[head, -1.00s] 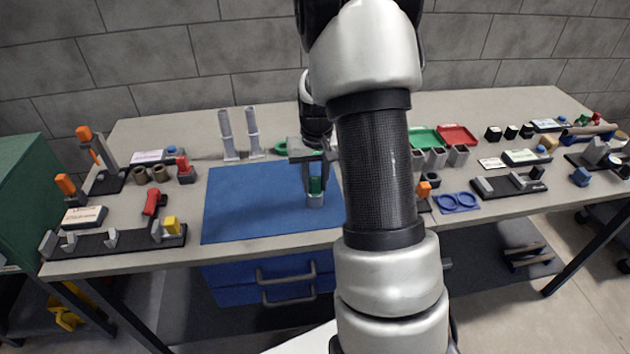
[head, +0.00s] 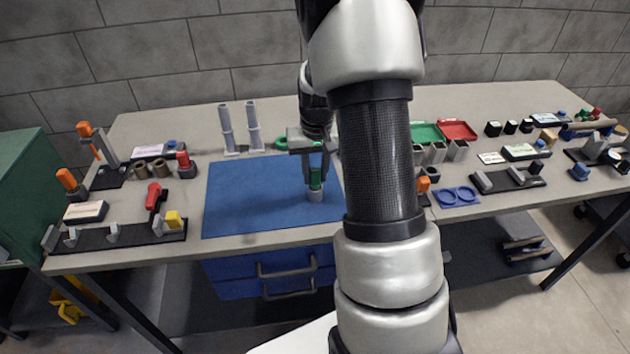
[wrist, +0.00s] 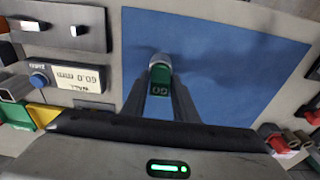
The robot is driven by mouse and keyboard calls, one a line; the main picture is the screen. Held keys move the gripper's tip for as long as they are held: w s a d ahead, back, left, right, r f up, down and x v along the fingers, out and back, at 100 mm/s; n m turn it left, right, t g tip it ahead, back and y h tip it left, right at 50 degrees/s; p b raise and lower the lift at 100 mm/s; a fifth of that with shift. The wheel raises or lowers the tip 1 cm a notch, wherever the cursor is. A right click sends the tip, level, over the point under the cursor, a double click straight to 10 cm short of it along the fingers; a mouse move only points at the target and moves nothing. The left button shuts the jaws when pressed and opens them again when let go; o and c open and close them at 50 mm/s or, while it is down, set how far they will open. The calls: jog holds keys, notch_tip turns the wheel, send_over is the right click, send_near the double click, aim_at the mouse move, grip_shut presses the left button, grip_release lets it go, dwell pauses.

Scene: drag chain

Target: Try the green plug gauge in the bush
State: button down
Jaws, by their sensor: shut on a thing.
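The green plug gauge (head: 316,179) is upright between the fingers of my gripper (head: 316,176), which is shut on it. In the wrist view the gauge (wrist: 160,90) shows a green body with a light marking, between the two fingertips. The grey bush (head: 315,195) is directly below the gauge on the blue mat (head: 260,200). The bush also shows as a pale round end (wrist: 160,60) beyond the gauge in the wrist view. The gauge's lower end is at the bush's top; I cannot tell how far inside it is.
Two grey uprights (head: 254,125) and a green ring (head: 283,141) stand behind the mat. Green (head: 425,132) and red (head: 457,131) trays and grey blocks are to the right. The left part of the mat is clear.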

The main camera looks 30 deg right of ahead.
aim_at(315, 170)
jog(key=shift+r+p, duration=2.2)
jog(key=shift+r, duration=1.4)
